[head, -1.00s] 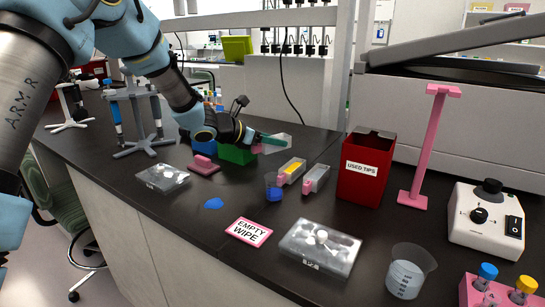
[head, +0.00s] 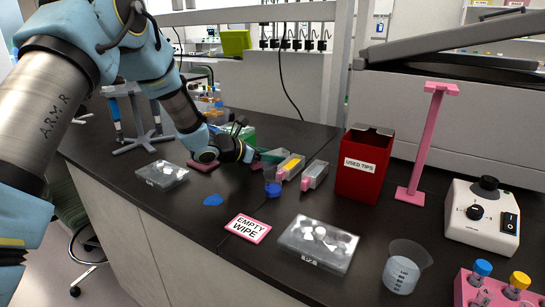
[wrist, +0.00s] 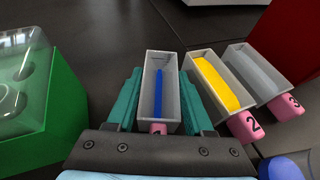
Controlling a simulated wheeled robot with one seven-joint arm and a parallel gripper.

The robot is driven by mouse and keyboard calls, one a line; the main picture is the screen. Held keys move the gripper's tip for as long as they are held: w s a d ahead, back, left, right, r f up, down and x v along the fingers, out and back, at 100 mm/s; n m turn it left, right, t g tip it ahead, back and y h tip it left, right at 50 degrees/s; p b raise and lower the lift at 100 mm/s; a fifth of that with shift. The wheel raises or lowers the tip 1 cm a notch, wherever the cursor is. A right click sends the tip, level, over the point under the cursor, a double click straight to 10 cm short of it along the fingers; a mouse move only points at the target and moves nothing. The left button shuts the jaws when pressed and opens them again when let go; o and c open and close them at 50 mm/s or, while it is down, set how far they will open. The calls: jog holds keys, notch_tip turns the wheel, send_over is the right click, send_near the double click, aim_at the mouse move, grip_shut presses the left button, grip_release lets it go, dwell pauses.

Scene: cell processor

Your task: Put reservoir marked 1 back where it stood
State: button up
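A clear, narrow reservoir with blue liquid (wrist: 150,92) sits between the teal fingers of my gripper (wrist: 160,78) in the wrist view. The fingers press on both its long sides. Its pink end tab is mostly covered, so its number cannot be read. The reservoir marked 2 (wrist: 213,80), with yellow liquid, is just to its right, and the reservoir marked 3 (wrist: 262,78) is beyond that. In the head view my gripper (head: 266,156) is low over the bench, left of the yellow reservoir (head: 290,165); the held reservoir is largely hidden there.
A green box with a clear lid (wrist: 40,110) is close on the left in the wrist view. A red used-tips bin (head: 362,180) is to the right. An EMPTY WIPE card (head: 247,228) lies nearer.

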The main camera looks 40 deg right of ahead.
jog(key=shift+o, duration=0.4)
jog(key=shift+r, duration=0.1)
jog(key=shift+r+p, duration=0.2)
jog(key=shift+p, duration=0.15)
jog(key=b+v, duration=0.3)
jog(key=v, duration=0.9)
jog(key=shift+f, duration=0.15)
jog(key=shift+a, duration=0.15)
